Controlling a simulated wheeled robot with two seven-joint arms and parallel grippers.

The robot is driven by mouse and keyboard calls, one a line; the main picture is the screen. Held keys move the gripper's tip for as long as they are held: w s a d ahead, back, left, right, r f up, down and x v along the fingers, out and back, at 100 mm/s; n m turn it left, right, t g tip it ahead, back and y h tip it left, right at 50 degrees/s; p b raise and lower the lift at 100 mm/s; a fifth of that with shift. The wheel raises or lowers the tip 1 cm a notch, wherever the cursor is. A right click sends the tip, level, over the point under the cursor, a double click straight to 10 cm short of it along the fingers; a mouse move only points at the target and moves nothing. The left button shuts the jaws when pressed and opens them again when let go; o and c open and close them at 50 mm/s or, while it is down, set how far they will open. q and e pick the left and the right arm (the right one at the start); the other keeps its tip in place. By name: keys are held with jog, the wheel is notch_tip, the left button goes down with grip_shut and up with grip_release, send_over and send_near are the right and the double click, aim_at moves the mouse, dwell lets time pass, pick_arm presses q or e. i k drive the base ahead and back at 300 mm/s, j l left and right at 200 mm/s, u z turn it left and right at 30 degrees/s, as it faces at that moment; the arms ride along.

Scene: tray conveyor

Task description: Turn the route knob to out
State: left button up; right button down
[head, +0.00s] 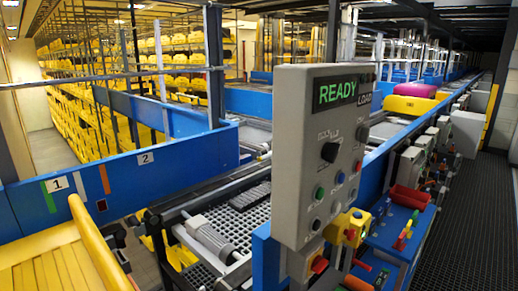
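A grey control panel (317,160) stands upright in the middle of the head view, with a green READY display (338,91) at its top. Below it are a large black knob (330,151) on the left and another dark knob (362,134) on the right. The small marks by the knobs are too blurred to read, so I cannot tell which is the route knob or where it points. Neither of my grippers is in view, and nothing covers the two knobs.
Several small buttons, including a green one (319,192), sit lower on the panel. A yellow box with a red button (356,214) juts out at its lower right. A yellow tray (60,262) is at lower left. Conveyors with blue side walls (185,158) run behind; a dark walkway (478,200) lies right.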

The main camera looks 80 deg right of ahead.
aim_at(329, 151)
jog(key=z, duration=2.95)
